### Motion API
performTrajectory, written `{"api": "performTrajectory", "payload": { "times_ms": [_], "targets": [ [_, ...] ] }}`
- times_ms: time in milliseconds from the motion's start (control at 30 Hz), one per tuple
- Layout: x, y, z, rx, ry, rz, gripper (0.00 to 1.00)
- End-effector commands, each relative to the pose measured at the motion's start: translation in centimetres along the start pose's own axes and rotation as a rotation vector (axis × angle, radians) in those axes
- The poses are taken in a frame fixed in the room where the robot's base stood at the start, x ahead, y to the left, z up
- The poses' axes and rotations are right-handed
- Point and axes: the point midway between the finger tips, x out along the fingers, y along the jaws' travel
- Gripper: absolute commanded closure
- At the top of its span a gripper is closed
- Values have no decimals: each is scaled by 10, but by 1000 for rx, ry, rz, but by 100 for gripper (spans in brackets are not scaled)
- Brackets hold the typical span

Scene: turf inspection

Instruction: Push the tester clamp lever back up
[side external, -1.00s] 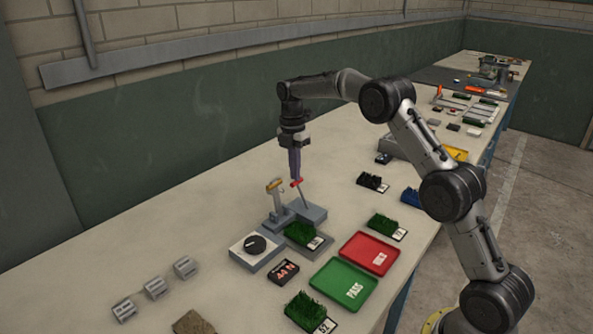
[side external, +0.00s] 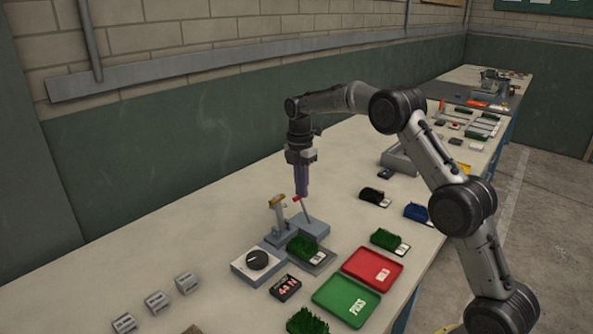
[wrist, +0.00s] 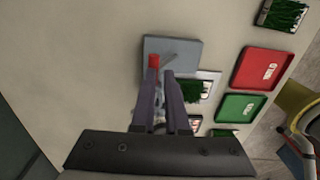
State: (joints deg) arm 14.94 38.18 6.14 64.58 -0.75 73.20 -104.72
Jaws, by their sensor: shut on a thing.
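The tester (side external: 318,228) is a grey block with a thin metal clamp lever (side external: 305,210) that ends in a red grip (side external: 297,198). The lever stands steeply, leaning a little left at its top. My gripper (side external: 302,195) points straight down, its purple fingers shut at the red grip, which shows just left of the tips. In the wrist view the red grip (wrist: 154,62) lies at the tip of the left finger, over the grey tester block (wrist: 185,47). The exact contact is partly hidden by the fingers. A green turf sample (side external: 300,246) sits in front of the tester.
A post with a yellow top (side external: 277,201) stands close left of the lever. Red (side external: 372,268) and green (side external: 345,300) trays lie to the right. The bench behind the tester is clear.

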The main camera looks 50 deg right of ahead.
Motion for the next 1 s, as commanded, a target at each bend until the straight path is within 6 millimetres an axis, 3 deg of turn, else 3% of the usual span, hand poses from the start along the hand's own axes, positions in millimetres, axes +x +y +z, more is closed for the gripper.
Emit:
{"api": "performTrajectory", "payload": {
  "times_ms": [67,267,700,1000],
  "targets": [
    [1,-9,0,0,4,-24,100],
    [-33,-22,0,0,0,0,100],
    [-87,14,0,0,-1,6,100],
    [-110,26,0,-1,-1,6,100]
  ]
}}
